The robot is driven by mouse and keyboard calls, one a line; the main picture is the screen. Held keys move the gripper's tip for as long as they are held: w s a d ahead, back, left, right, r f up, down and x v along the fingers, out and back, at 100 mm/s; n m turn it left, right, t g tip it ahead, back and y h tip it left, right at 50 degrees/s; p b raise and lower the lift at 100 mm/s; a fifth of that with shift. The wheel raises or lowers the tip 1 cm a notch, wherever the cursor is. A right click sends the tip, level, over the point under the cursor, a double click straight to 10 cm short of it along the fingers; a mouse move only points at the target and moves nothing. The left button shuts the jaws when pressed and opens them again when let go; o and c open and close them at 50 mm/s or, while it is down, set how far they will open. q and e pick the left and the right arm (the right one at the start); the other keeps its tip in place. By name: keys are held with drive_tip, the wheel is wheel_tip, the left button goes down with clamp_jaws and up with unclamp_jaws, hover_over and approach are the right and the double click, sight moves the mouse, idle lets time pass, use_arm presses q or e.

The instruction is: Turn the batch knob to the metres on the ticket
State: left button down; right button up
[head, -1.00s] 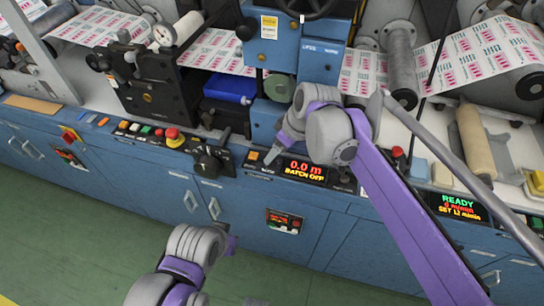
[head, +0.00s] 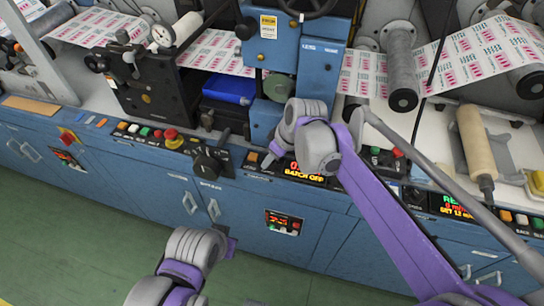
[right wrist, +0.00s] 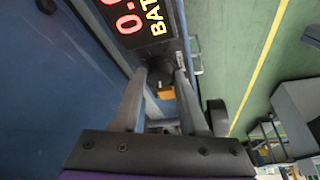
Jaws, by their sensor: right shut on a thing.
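The batch knob (right wrist: 161,72) is a small dark knob beside the batch display, seen between my fingertips in the right wrist view. My right gripper (right wrist: 163,74) is shut on it. In the head view the right gripper (head: 268,159) is at the left end of the display, and its fingers hide the knob. The batch display (head: 304,176) reads BATCH OFF in yellow; my wrist covers most of the red number above, and the right wrist view shows only part of it. My left arm shows at the bottom, but its fingers do not. I cannot identify the ticket for certain.
An orange button (head: 252,157) sits just left of the right gripper. A black lever handle (head: 210,163) and a red mushroom button (head: 172,138) stand further left on the panel. A label (head: 268,26) is on the blue upright. Green floor is clear in front.

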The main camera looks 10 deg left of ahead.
clamp_jaws()
drive_tip(key=shift+m, duration=0.4)
drive_tip(key=m+t+p, duration=0.1)
drive_tip(key=m, duration=0.1)
drive_tip(key=m+h+p, duration=0.1)
drive_tip(key=m, duration=0.1)
drive_tip(key=shift+s+a+r+m+t, duration=0.1)
drive_tip(key=shift+s+m+t, duration=0.05)
drive_tip(key=shift+m+t, duration=0.2)
drive_tip(key=m+h+p, duration=0.1)
drive_tip(key=m, duration=0.2)
drive_tip(key=shift+t, duration=0.35)
drive_tip(key=shift+a+m+h+p, duration=0.15)
drive_tip(key=shift+m+h+p, duration=0.55)
drive_tip(key=shift+m, duration=0.95)
drive_tip(key=o, duration=1)
unclamp_jaws()
drive_tip(key=shift+c, duration=0.2)
